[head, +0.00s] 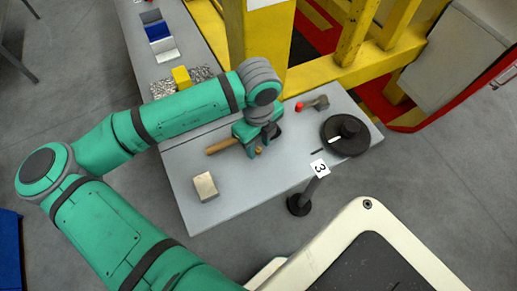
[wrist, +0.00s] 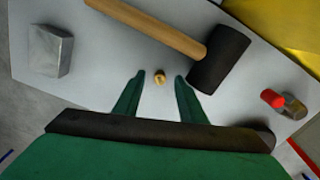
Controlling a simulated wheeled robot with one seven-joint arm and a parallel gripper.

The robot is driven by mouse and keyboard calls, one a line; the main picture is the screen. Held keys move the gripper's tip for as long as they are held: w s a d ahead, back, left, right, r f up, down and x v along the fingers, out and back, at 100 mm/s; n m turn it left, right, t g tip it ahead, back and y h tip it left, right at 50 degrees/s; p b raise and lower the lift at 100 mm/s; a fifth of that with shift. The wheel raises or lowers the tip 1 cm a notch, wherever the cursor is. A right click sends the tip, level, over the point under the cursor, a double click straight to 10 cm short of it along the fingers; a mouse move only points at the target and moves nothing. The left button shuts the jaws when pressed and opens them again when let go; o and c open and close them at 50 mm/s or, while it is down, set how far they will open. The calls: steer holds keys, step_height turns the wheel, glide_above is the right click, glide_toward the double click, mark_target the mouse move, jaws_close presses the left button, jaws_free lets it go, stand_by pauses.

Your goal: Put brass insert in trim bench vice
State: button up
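A mallet (wrist: 218,60) with a wooden handle lies close beside the fingers. A metal block (head: 205,186) sits at front left, a black round device (head: 345,134) at right. Yellow framing (head: 350,70) rises behind.

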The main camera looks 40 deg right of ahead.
steer(key=shift+f, duration=0.5)
jaws_close()
steer(key=shift+r, duration=0.15)
steer(key=shift+r, duration=0.25)
step_height(320, 180, up, 2)
steer(key=shift+r, duration=0.1)
steer(key=s+a+r, duration=0.1)
steer(key=a+r, duration=0.9)
steer(key=a, duration=0.4)
steer(key=shift+s, duration=0.35)
